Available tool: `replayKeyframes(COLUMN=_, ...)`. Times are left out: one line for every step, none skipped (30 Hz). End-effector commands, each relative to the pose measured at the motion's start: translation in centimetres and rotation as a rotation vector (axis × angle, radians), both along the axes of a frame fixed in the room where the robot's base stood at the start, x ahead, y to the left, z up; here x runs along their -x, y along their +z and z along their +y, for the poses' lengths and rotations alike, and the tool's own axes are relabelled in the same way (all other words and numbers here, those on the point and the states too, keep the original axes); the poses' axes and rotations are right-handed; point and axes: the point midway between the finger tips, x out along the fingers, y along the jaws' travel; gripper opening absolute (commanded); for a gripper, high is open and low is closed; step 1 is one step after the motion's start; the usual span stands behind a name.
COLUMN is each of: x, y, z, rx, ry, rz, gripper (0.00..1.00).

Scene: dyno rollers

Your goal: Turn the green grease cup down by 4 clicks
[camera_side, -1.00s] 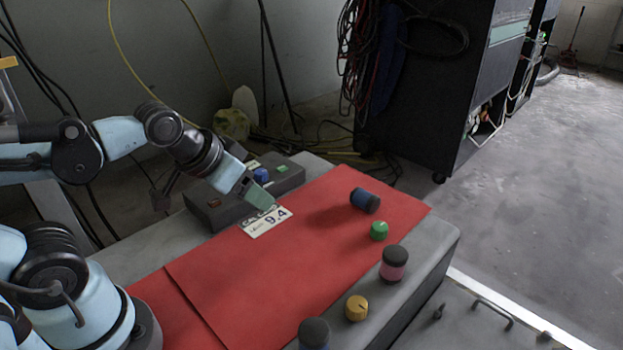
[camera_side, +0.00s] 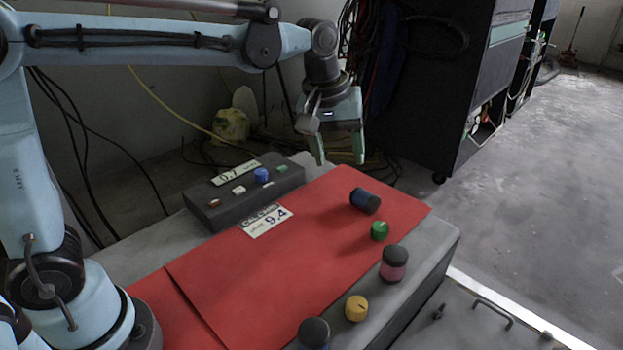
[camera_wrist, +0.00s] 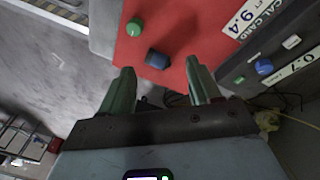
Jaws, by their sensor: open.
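The green grease cup (camera_side: 379,230) is a small round knob on the red sheet near its right edge, in front of a dark blue roller-like cylinder (camera_side: 365,200). In the wrist view the green cup (camera_wrist: 135,27) is at the upper left, beside the blue cylinder (camera_wrist: 157,59). My gripper (camera_side: 341,163) is open and empty, raised beyond the far end of the red sheet, fingers pointing down. It is apart from the green cup. Its green fingers also show in the wrist view (camera_wrist: 160,80). Any click marks on the cup are too small to read.
A pink cylinder with a dark top (camera_side: 394,263), a yellow knob (camera_side: 357,308) and another dark cylinder (camera_side: 313,334) line the right edge. A grey control box (camera_side: 245,202) with buttons and a "9.4" card (camera_side: 265,220) lie at the left. The sheet's middle is clear.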

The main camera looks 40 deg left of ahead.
Motion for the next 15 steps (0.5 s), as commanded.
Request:
replayKeyframes(x=-1.2, y=-0.3, z=-0.8, rx=0.008, ry=0.033, rz=0.027, gripper=0.62)
replayKeyframes(x=-1.7, y=-0.6, z=-1.2, rx=0.012, ry=0.058, rz=0.043, gripper=0.62)
replayKeyframes(x=-2.4, y=-0.9, z=-1.8, rx=0.017, ry=0.091, rz=0.065, gripper=0.62)
replayKeyframes(x=-2.9, y=-1.2, z=-2.2, rx=0.020, ry=0.115, rz=0.081, gripper=0.62)
replayKeyframes(x=-3.4, y=-1.5, z=-2.6, rx=0.022, ry=0.141, rz=0.097, gripper=0.62)
replayKeyframes(x=-4.0, y=-2.0, z=-3.2, rx=0.025, ry=0.173, rz=0.117, gripper=0.62)
replayKeyframes(x=-4.4, y=-2.3, z=-3.6, rx=0.026, ry=0.196, rz=0.132, gripper=0.62)
replayKeyframes(x=-4.8, y=-2.6, z=-4.0, rx=0.026, ry=0.218, rz=0.145, gripper=0.62)
replayKeyframes(x=-5.3, y=-3.1, z=-4.4, rx=0.026, ry=0.246, rz=0.163, gripper=0.62)
replayKeyframes(x=-5.5, y=-3.4, z=-4.8, rx=0.026, ry=0.265, rz=0.174, gripper=0.62)
replayKeyframes(x=-5.8, y=-3.7, z=-5.0, rx=0.025, ry=0.283, rz=0.185, gripper=0.62)
replayKeyframes(x=-6.1, y=-4.1, z=-5.4, rx=0.025, ry=0.303, rz=0.196, gripper=0.62)
replayKeyframes(x=-6.2, y=-4.3, z=-5.6, rx=0.024, ry=0.318, rz=0.204, gripper=0.62)
replayKeyframes(x=-6.4, y=-4.5, z=-5.8, rx=0.023, ry=0.328, rz=0.211, gripper=0.62)
replayKeyframes(x=-6.5, y=-4.8, z=-6.0, rx=0.022, ry=0.341, rz=0.218, gripper=0.62)
